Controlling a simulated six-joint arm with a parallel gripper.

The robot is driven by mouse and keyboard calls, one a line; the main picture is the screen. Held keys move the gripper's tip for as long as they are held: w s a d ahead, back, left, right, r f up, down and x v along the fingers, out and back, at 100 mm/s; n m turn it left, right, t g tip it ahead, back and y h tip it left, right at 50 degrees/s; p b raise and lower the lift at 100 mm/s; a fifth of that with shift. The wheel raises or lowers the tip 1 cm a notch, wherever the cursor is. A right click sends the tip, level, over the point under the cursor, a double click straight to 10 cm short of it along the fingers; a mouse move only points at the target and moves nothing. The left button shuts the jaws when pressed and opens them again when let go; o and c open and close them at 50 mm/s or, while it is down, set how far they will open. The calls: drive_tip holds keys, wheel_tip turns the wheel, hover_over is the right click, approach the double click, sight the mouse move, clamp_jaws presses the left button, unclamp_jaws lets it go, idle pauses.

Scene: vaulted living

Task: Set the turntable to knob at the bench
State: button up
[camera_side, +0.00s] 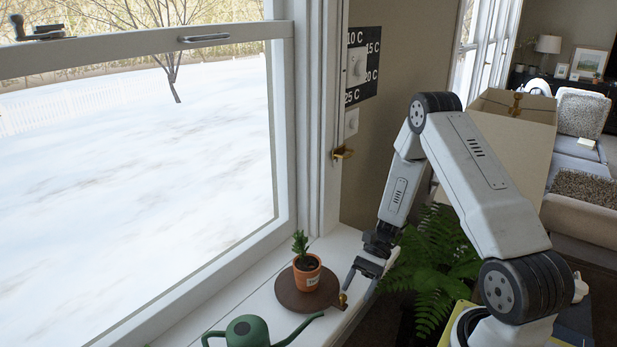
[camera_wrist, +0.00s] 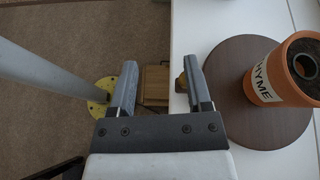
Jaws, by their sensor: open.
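The turntable (camera_side: 290,301) is a dark brown round board on the white window sill; it also shows at the right of the wrist view (camera_wrist: 238,108). A terracotta pot (camera_side: 307,278) with a small green plant stands on it, and the wrist view shows the pot's THYME label (camera_wrist: 262,78). A small brass knob (camera_side: 343,297) is at the turntable's near right edge. In the wrist view the knob (camera_wrist: 181,83) lies just inside my right finger. My gripper (camera_side: 357,284) is open, its fingers (camera_wrist: 160,75) on either side of the knob; contact cannot be told.
A green watering can (camera_side: 248,332) stands on the sill with its spout toward the turntable. A leafy fern (camera_side: 435,262) is beside my arm. The window frame (camera_side: 283,120) rises behind. A wooden block (camera_wrist: 155,86) shows below, between my fingers.

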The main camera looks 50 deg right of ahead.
sight(343, 296)
drive_tip(key=d+f+m+t+y, duration=0.3)
drive_tip(key=d+f+m+t, duration=0.1)
drive_tip(key=d+m+t, duration=0.1)
drive_tip(key=shift+d+m+t+y, duration=0.35)
drive_tip(key=shift+m+t, duration=0.35)
drive_tip(key=shift+t, duration=0.6)
drive_tip(key=shift+w, duration=0.1)
drive_tip(key=shift+x, duration=3.9)
clamp_jaws()
